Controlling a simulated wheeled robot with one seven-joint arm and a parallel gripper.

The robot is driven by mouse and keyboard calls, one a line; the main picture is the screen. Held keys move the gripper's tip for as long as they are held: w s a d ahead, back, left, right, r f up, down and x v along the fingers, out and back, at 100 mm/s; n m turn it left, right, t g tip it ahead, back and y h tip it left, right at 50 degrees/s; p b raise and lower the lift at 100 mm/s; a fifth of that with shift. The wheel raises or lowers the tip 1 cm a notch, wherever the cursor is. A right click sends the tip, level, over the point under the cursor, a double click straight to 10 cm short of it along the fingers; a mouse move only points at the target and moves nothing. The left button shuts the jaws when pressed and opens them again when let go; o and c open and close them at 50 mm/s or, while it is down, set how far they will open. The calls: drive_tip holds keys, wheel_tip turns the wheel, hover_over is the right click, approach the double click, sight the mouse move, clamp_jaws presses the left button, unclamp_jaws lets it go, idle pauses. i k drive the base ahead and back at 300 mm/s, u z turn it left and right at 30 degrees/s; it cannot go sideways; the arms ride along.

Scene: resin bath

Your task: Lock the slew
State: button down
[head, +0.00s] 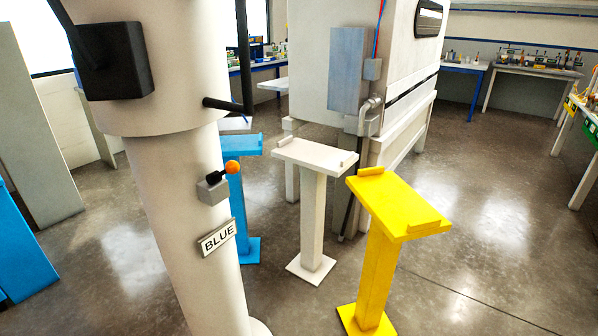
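A thick white post (196,240) stands close on the left, with a wider white upper section (170,60) on top. On the post sits a small grey block (212,190) with a short black lever ending in an orange ball (232,167). The lever points right and slightly up. Below it is a plate (218,238) reading "BLUE". A black box (112,60) with a dark bar is on the upper section, and a black rod (225,105) sticks out to its right. I cannot tell whether the lever is locked. My gripper is not in view.
A blue stand (236,190), a white stand (314,200) and a yellow stand (385,240) stand right of the post. A large white cabinet (400,70) is behind them. Benches line the back wall. Open floor (490,240) lies to the right.

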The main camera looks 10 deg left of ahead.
sight(232, 167)
drive_tip(key=z, duration=0.05)
drive_tip(key=k, duration=1.1)
drive_tip(key=u, duration=0.5)
drive_tip(key=i, duration=1)
